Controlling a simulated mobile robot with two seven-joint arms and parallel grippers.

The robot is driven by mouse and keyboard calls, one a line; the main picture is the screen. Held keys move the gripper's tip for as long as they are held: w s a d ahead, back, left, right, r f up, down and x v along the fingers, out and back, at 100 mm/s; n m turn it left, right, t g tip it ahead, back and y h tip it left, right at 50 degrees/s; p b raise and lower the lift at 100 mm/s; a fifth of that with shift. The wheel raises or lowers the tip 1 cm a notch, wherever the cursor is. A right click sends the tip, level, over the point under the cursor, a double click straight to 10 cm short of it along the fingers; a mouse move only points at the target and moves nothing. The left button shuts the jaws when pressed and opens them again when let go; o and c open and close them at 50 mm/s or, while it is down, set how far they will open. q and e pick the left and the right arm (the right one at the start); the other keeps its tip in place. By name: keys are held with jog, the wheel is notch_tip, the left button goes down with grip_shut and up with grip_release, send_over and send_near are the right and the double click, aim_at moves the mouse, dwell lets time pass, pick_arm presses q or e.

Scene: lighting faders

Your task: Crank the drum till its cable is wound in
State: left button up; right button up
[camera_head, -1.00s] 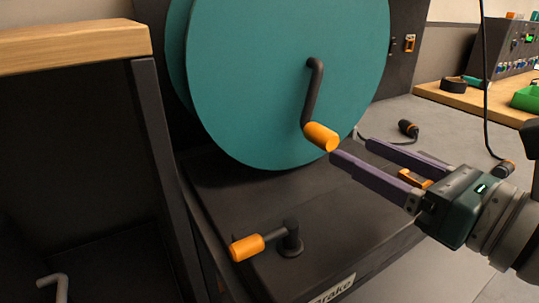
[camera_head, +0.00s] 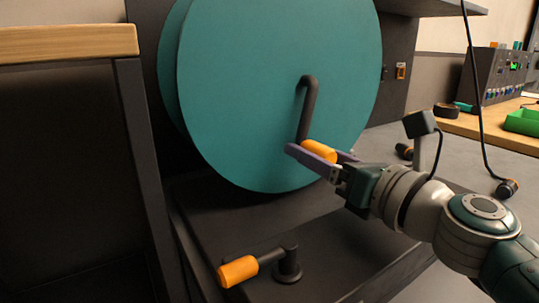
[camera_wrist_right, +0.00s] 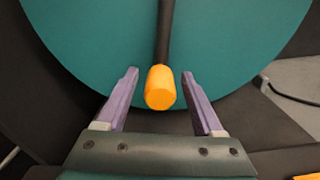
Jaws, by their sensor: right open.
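The drum (camera_head: 250,100) is a large teal disc standing upright; it also fills the back of the right wrist view (camera_wrist_right: 90,40). Its dark crank arm (camera_head: 307,110) hangs down from near the middle of the face and ends in an orange handle (camera_head: 319,151). My right gripper (camera_head: 318,154) is open, with its purple fingers on either side of the orange handle. In the right wrist view the handle (camera_wrist_right: 160,88) sits between the two fingers, with gaps on both sides. I cannot make out the drum's cable. My left gripper is not in view.
A second orange-handled lever (camera_head: 238,271), on a dark post, stands on the base below the drum. A wood-topped bench (camera_head: 60,42) is close at left. At right, a wooden table (camera_head: 480,128) holds a control panel and a green tray (camera_head: 522,121).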

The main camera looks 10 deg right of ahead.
grip_shut()
dwell(0.6)
dwell(0.8)
